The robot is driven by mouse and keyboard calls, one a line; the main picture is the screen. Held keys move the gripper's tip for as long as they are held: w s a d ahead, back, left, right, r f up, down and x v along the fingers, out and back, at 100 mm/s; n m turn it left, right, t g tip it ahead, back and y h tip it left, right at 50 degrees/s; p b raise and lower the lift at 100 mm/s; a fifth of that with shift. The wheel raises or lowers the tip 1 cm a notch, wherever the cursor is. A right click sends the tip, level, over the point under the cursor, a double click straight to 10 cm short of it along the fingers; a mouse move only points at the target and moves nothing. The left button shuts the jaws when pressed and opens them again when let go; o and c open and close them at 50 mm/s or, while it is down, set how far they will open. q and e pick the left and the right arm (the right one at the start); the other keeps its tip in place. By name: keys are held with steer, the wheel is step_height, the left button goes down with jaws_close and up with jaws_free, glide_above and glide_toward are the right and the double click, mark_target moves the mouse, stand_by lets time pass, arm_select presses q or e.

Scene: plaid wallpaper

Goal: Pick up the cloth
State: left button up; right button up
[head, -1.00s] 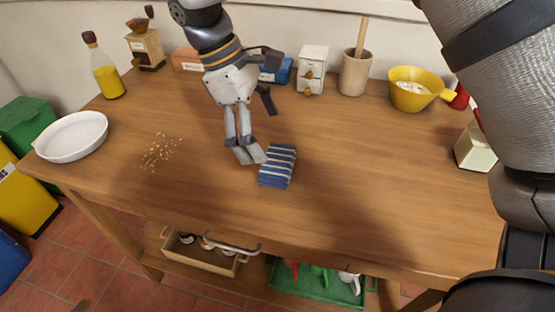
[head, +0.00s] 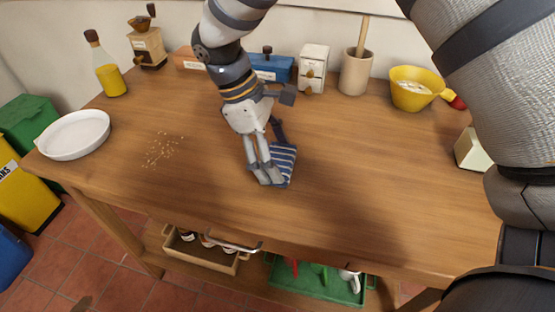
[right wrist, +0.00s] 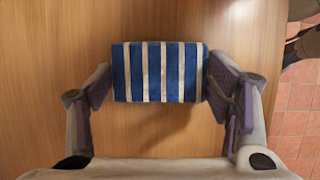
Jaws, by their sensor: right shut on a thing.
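The cloth (head: 284,158) is a small folded block with blue and white stripes, on the wooden table near its middle. It also shows in the right wrist view (right wrist: 158,72), its stripes running up and down the picture. My right gripper (head: 272,176) is down at the cloth and covers part of it in the head view. In the right wrist view its fingers (right wrist: 158,95) stand on both sides of the cloth, shut on it. I cannot tell whether the cloth has left the table. My left gripper is not in view.
Crumbs (head: 160,149) lie on the table (head: 370,190) left of the cloth. A white plate (head: 74,134) is at the left edge. An oil bottle (head: 108,70), grinder (head: 147,45), blue box (head: 275,69), mortar (head: 355,72) and yellow bowl (head: 414,90) line the back.

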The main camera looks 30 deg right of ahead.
mark_target(285, 159)
step_height(285, 159, up, 4)
steer(key=shift+f, duration=0.2)
steer(key=s+r, duration=0.1)
steer(key=s+a+r+p, duration=0.1)
steer(key=r, duration=0.1)
steer(key=s+a+r, duration=0.1)
steer(key=r, duration=0.1)
steer(key=shift+s+r+p, duration=0.15)
steer(key=shift+s+p, duration=0.1)
steer(key=shift+p, duration=0.1)
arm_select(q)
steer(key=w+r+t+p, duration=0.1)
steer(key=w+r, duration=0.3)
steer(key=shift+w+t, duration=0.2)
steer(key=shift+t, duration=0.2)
arm_select(e)
steer(key=s+a+r, duration=0.4)
steer(key=s, duration=0.4)
steer(key=shift+s+a+r, duration=0.15)
steer(key=shift+s+a, duration=0.15)
steer(key=shift+s, duration=0.1)
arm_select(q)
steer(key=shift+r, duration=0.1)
arm_select(e)
steer(key=shift+o, duration=1.2)
arm_select(q)
steer(key=shift+p, duration=0.3)
arm_select(e)
steer(key=shift+c, duration=0.5)
